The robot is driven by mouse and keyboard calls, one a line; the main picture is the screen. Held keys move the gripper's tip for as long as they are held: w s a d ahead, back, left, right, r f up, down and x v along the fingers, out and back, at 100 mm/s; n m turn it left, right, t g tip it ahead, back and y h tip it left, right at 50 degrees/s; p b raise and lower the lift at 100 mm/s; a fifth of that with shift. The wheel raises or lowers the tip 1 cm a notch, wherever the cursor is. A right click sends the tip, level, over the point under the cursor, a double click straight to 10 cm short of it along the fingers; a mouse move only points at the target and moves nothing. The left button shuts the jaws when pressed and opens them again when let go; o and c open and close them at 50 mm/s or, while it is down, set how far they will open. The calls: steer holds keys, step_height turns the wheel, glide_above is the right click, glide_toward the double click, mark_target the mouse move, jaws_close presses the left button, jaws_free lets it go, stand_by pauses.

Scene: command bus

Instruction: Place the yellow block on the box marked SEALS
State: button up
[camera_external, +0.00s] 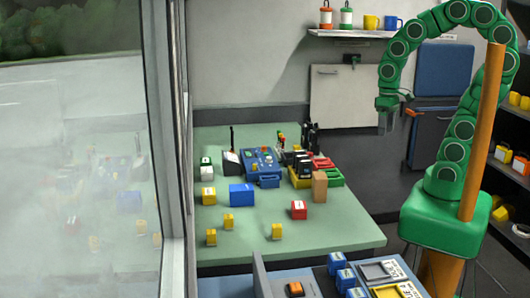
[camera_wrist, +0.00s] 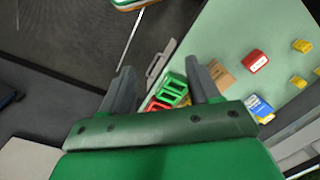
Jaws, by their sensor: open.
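Several yellow blocks stand on the green table: a larger labelled one (camera_external: 208,196) at the left, and smaller ones at the middle (camera_external: 228,220), the front left (camera_external: 210,237) and the front (camera_external: 277,231). Labelled boxes stand there too: a blue box (camera_external: 241,195), a red box (camera_external: 299,210) and a white-and-green one (camera_external: 207,170). The lettering is too small to tell which says SEALS. My gripper (camera_external: 386,128) is open and empty, raised right of the table. In the wrist view its fingers (camera_wrist: 160,72) are apart; the red box (camera_wrist: 258,62) and yellow blocks (camera_wrist: 301,46) lie to the right.
A brown block (camera_external: 319,186), red and green trays (camera_external: 331,178) and a blue control panel (camera_external: 262,166) stand toward the back of the table (camera_external: 340,232). A window frame borders the left. Blue consoles (camera_external: 390,271) lie in front. The table's front right is clear.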

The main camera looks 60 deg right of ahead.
steer(key=shift+n+g+h, duration=0.3)
steer(key=shift+n+g, duration=0.1)
steer(key=shift+g, duration=0.3)
steer(key=s+d, duration=0.1)
steer(key=s, duration=0.1)
steer(key=s+d+r, duration=0.1)
steer(key=s+d, duration=0.1)
steer(key=s+d+r, duration=0.1)
steer(key=s, duration=0.2)
steer(key=shift+d, duration=0.15)
steer(key=shift+w, duration=0.15)
steer(key=w+a+n+t, duration=0.1)
steer(key=w+a, duration=0.2)
steer(key=w, duration=0.4)
steer(key=w+a+n, duration=0.1)
steer(key=w+a, duration=0.3)
steer(key=w, duration=0.4)
steer(key=n+t+y, duration=0.2)
steer(key=n+t, duration=0.1)
steer(key=n, duration=0.4)
glide_above(230, 216)
steer(key=s+d, duration=0.1)
steer(key=s, duration=0.1)
step_height(230, 216, down, 18)
steer(key=shift+w+x, duration=0.1)
steer(key=shift+x, duration=1.9)
steer(key=shift+w+x, duration=0.15)
steer(key=shift+x, duration=1.8)
steer(key=shift+d, duration=0.15)
